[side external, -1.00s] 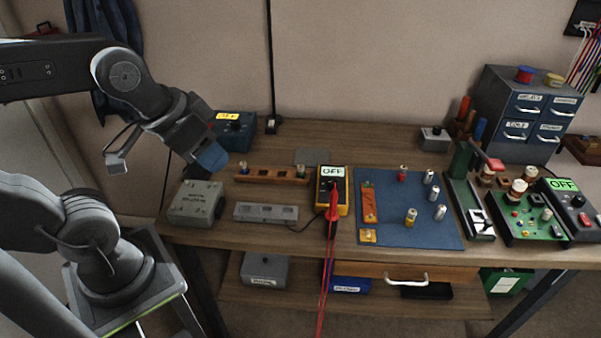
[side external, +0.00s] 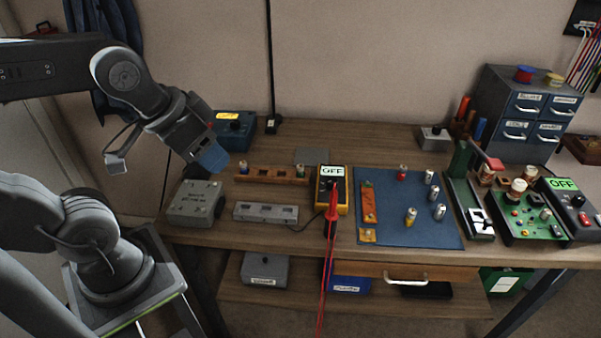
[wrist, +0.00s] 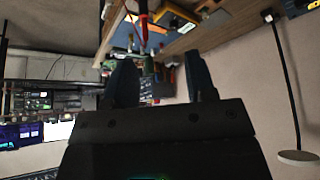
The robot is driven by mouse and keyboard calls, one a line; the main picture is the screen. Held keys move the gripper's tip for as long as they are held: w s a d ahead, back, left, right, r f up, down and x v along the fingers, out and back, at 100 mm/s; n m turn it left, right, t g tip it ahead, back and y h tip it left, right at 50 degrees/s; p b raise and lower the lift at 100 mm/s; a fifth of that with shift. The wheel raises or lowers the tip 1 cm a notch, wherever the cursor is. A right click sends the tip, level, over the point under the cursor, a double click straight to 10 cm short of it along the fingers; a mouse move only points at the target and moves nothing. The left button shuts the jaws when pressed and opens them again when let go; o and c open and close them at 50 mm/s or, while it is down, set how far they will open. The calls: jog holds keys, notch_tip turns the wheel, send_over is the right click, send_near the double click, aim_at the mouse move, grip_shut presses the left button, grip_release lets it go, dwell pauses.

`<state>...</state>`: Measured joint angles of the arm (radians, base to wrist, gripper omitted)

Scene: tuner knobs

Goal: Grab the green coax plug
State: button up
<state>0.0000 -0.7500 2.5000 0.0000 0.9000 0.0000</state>
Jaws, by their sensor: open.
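The green coax plug (side external: 300,172) appears to be the small metal plug with a green band at the right end of the wooden rack (side external: 270,175). A blue-banded plug (side external: 243,168) stands at the rack's left end. My gripper (side external: 214,160) is in the air above the left part of the bench, left of the rack and apart from both plugs. In the wrist view my gripper (wrist: 163,78) has its two dark blue fingers spread with nothing between them. I cannot make out the green plug clearly in the wrist view.
A grey metal box (side external: 196,203) and a grey slotted block (side external: 266,213) lie in front. A yellow meter (side external: 343,204) with red leads stands right of the rack. A blue mat (side external: 385,235) holds several plugs. A blue box (side external: 235,130) stands behind my gripper.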

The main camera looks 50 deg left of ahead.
jog(key=m+t+y, duration=0.4)
jog(key=m+y, duration=0.5)
jog(key=m, duration=1.8)
send_near(300, 167)
jog(key=s+d, duration=0.2)
jog(key=shift+s+d+r, duration=0.1)
jog(key=shift+d+r, duration=0.15)
jog(key=shift+d, duration=0.15)
jog(key=shift+w+a+f+y, duration=0.15)
jog(key=shift+w+f+y, duration=0.1)
jog(key=shift+y, duration=0.05)
jog(key=x, duration=0.7)
jog(key=shift+w+a+f, duration=0.1)
jog(key=shift+w+a, duration=0.1)
jog(key=shift+a, duration=0.1)
jog(key=shift+r+x, duration=0.2)
jog(key=shift+x, duration=1.15)
jog(key=shift+r+x, duration=0.15)
jog(key=shift+x, duration=1.15)
jog(key=shift+w+a, duration=0.1)
jog(key=shift+a, duration=0.05)
